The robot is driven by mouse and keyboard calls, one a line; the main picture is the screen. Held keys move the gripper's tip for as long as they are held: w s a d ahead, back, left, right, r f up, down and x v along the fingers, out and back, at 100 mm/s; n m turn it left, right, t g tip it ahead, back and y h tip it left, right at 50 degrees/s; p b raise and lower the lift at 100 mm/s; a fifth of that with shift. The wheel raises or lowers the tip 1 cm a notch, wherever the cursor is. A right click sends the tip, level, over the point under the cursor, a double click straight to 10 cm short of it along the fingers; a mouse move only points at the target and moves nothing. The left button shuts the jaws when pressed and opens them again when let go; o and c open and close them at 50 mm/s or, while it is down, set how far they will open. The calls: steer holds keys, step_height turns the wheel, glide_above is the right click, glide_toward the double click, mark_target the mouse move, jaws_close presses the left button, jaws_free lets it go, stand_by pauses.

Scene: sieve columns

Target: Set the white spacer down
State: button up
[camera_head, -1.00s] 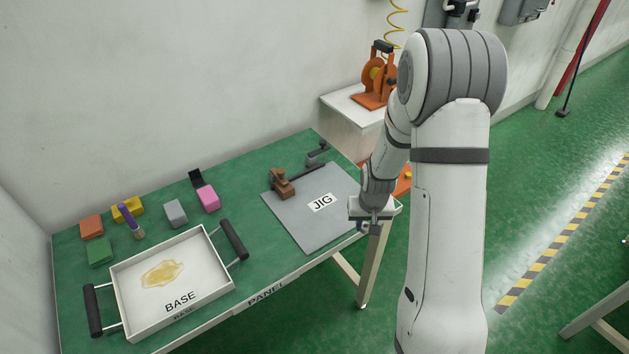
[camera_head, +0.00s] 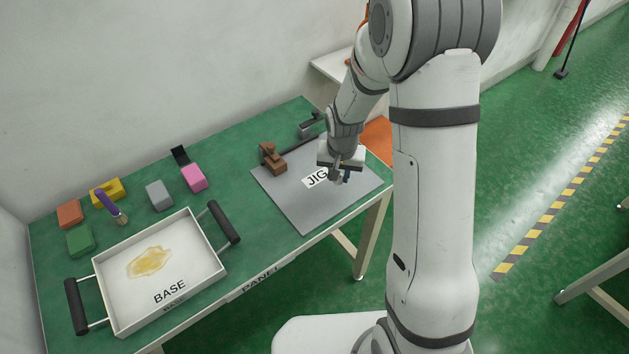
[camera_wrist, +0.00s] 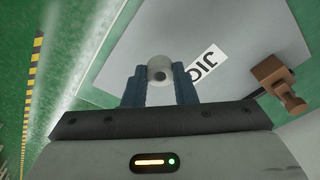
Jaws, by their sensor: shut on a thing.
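The white spacer (camera_wrist: 160,70) shows in the wrist view as a pale round piece with a dark hole in its middle. My gripper (camera_wrist: 160,88) is shut on it, with a blue finger on each side. In the head view my gripper (camera_head: 338,180) is over the grey JIG plate (camera_head: 297,207), near its right side and beside the label. The spacer cannot be made out there. I cannot tell how high it is above the plate. The plate also shows behind the spacer in the wrist view (camera_wrist: 125,70).
A brown clamp (camera_head: 271,158) stands at the plate's back left. The white BASE tray (camera_head: 192,262) with a yellowish stain and dark handles is at the left. Coloured blocks, including a pink one (camera_head: 194,177), and a purple-handled brush (camera_head: 108,203) lie behind it. The plate's front is clear.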

mark_target(309, 203)
steer(key=s+a+r+m+b, duration=0.2)
steer(key=a+r+m+b, duration=0.15)
steer(key=a, duration=0.45)
steer(key=shift+m+h, duration=0.35)
steer(key=shift+h, duration=0.05)
steer(key=f, duration=0.4)
steer(key=f+p, duration=0.1)
steer(key=f, duration=0.4)
steer(key=shift+s+a+f, duration=0.1)
steer(key=shift+s+f, duration=0.1)
steer(key=shift+f, duration=0.05)
steer(key=shift+f, duration=0.1)
steer(key=shift+f+b, duration=0.1)
steer(key=shift+b, duration=0.2)
steer(key=o, duration=1)
steer(key=shift+c, duration=0.2)
